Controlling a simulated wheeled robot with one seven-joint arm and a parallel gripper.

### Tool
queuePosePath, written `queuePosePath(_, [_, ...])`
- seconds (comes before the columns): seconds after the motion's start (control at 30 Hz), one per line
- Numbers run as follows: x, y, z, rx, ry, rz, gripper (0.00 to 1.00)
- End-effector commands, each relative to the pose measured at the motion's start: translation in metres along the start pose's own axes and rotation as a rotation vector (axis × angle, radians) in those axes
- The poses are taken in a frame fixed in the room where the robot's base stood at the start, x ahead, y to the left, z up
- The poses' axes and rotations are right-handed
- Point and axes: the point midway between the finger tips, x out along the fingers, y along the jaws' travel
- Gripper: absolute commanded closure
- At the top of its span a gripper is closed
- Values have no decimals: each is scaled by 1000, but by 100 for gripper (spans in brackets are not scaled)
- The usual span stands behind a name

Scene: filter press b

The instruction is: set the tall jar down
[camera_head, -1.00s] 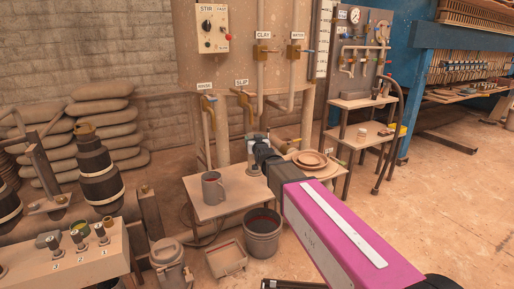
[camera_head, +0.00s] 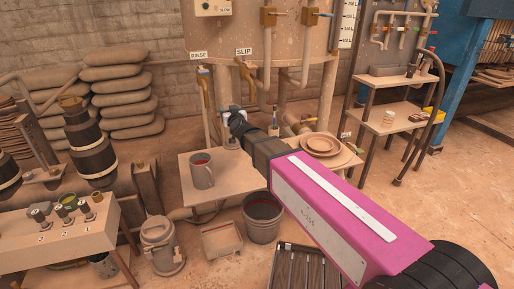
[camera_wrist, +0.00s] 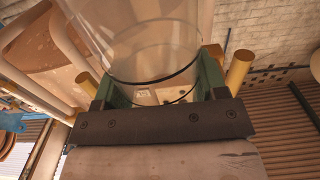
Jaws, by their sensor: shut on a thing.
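The tall jar is clear and glassy; in the wrist view the jar (camera_wrist: 150,45) stands between the green finger pads of my gripper (camera_wrist: 158,92). The gripper is shut on it. In the head view my gripper (camera_head: 236,118) is over the back of the low table (camera_head: 232,184), below the slip tap. Only a small pale part near the gripper could be the jar there, so I cannot tell whether its base touches the tabletop.
A grey mug (camera_head: 202,172) stands on the table's left part. Brown plates (camera_head: 320,145) are stacked at its right. Taps and pipes hang behind the gripper.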

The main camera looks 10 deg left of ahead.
Motion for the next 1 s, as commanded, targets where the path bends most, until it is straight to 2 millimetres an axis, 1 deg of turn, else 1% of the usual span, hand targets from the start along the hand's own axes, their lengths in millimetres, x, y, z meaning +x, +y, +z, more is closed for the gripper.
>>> queuePosePath(0.07, [2,3,3,-1,0,0,76])
queuePosePath(0.47, [14,39,26,-2,-1,1,76])
queuePosePath(0.67, [22,60,38,-2,1,1,76])
queuePosePath(1.0, [35,99,63,-1,0,2,76])
